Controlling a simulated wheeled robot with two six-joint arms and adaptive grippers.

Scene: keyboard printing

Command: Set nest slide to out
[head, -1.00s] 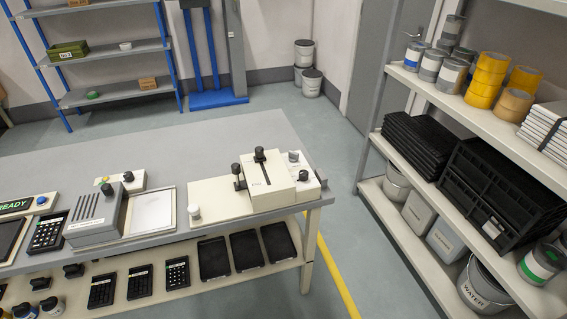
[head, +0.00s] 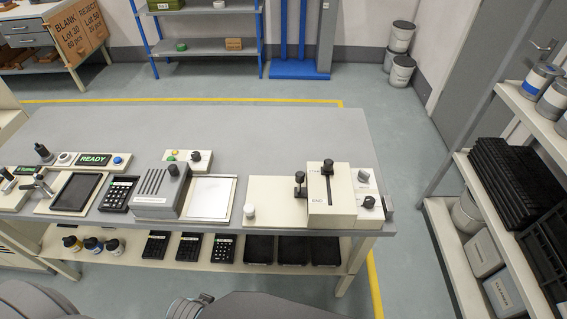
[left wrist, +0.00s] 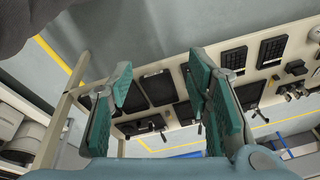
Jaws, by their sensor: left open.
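A cream printing unit stands at the right end of the grey bench. Its raised box (head: 340,206) has a dark slot with a black knob (head: 328,167) at the slot's far end. A black-knobbed lever (head: 300,184) stands on the low cream base (head: 270,202) just left of the box. I cannot tell which of these is the nest slide. My left gripper (left wrist: 165,75) shows in the left wrist view with its teal-padded fingers wide apart and nothing between them. It is apart from the unit. My right gripper is in neither view.
The lower shelf under the bench holds black trays (head: 259,250) and keypads (head: 190,248). A speaker-like grey box (head: 160,195) and a pale plate (head: 212,197) sit left of the unit. A storage rack (head: 450,225) stands at right. Floor behind the bench is clear.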

